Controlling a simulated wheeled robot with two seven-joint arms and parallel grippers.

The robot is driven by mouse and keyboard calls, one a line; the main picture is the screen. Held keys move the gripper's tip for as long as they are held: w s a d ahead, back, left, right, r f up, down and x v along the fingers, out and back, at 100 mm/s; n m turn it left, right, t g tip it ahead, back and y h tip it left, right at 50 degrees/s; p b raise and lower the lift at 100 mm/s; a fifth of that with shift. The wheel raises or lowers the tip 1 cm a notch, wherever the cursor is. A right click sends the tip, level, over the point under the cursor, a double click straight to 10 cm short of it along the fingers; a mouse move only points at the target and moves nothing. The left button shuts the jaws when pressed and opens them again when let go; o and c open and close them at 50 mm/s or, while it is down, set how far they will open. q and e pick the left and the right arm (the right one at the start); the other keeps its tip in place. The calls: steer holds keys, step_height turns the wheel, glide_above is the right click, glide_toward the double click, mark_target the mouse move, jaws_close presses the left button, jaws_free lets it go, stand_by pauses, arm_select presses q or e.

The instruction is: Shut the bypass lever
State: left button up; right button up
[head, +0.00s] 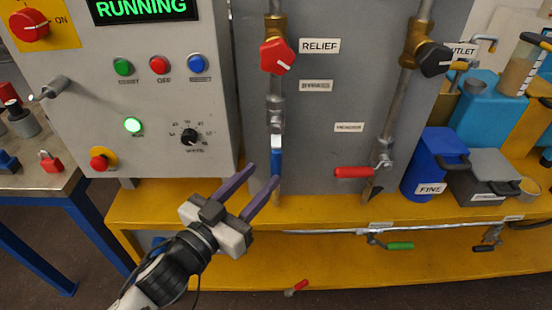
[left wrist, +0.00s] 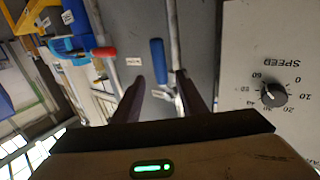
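A blue lever (head: 277,160) hangs down along the left pipe below its valve. A red lever (head: 353,172) points left from the valve on the right pipe, across that pipe. Small labels (head: 316,86) (head: 349,127) near these valves are too blurred to read, so I cannot tell which lever is the bypass. My left gripper (head: 263,174) is open and empty, its fingertips just left of the blue lever's lower part. In the left wrist view the blue lever (left wrist: 157,60) shows in the gap beyond the fingers; the red lever (left wrist: 104,51) is left of them. My right gripper is not in view.
A control panel (head: 150,100) with buttons and a speed knob (head: 188,137) stands left. A red relief knob (head: 277,56) and a black knob (head: 434,59) sit above. Below is a yellow bench (head: 330,210) with a green lever (head: 398,246). Blue and grey containers (head: 432,165) stand right.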

mark_target(273, 164)
arm_select(q)
steer(key=x, duration=0.7)
steer(key=shift+w+d, duration=0.15)
steer(key=shift+w, duration=0.1)
jaws_close()
